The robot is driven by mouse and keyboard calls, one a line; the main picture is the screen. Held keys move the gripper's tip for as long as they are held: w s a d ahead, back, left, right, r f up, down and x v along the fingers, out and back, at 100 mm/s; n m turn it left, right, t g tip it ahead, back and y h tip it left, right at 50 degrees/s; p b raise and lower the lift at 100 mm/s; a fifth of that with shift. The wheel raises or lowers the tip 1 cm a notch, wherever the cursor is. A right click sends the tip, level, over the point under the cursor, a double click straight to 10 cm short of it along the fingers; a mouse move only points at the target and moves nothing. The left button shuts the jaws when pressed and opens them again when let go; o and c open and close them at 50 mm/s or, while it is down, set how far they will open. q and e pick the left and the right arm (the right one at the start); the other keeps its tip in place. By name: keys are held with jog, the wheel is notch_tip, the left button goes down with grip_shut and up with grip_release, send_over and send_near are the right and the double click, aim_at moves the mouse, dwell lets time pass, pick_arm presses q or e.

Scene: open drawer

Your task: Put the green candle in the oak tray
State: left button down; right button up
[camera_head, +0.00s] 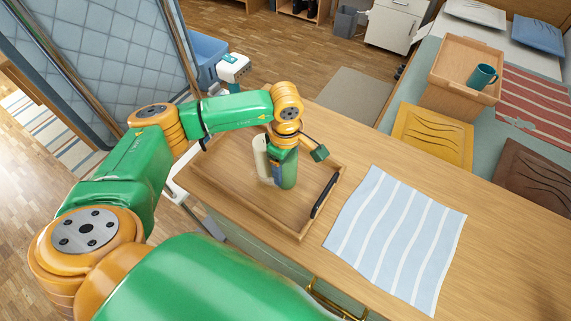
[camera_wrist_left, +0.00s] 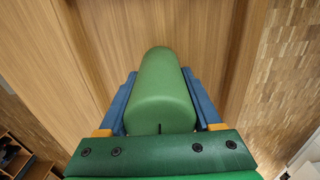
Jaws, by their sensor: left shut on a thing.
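The green candle (camera_head: 288,172) stands upright within the outline of the oak tray (camera_head: 297,235) in the head view. I cannot tell whether its base touches the tray floor. My left gripper (camera_head: 281,168) reaches down from above and is shut on it. In the left wrist view the candle (camera_wrist_left: 161,95) lies between the two blue fingers of my left gripper (camera_wrist_left: 161,105). A cream cylinder (camera_head: 261,157) stands in the tray just left of the candle, partly hidden by the gripper. My right gripper is not in view.
The tray has a black handle (camera_head: 324,195) on its right side. A blue striped cloth (camera_head: 396,240) lies on the wooden table (camera_head: 500,250) to the right. Behind are a wooden box (camera_head: 466,65) with a teal mug (camera_head: 482,77) and a yellow cushion (camera_head: 432,136).

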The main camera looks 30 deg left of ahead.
pick_arm(q)
jog(key=shift+f, duration=0.2)
jog(key=shift+c, duration=0.3)
grip_release()
jog(key=shift+r, duration=0.1)
jog(key=shift+r, duration=0.3)
notch_tip(320, 180, up, 12)
jog(key=shift+d+f+b, duration=0.1)
jog(key=shift+f+b, duration=0.05)
jog(key=shift+b, duration=0.65)
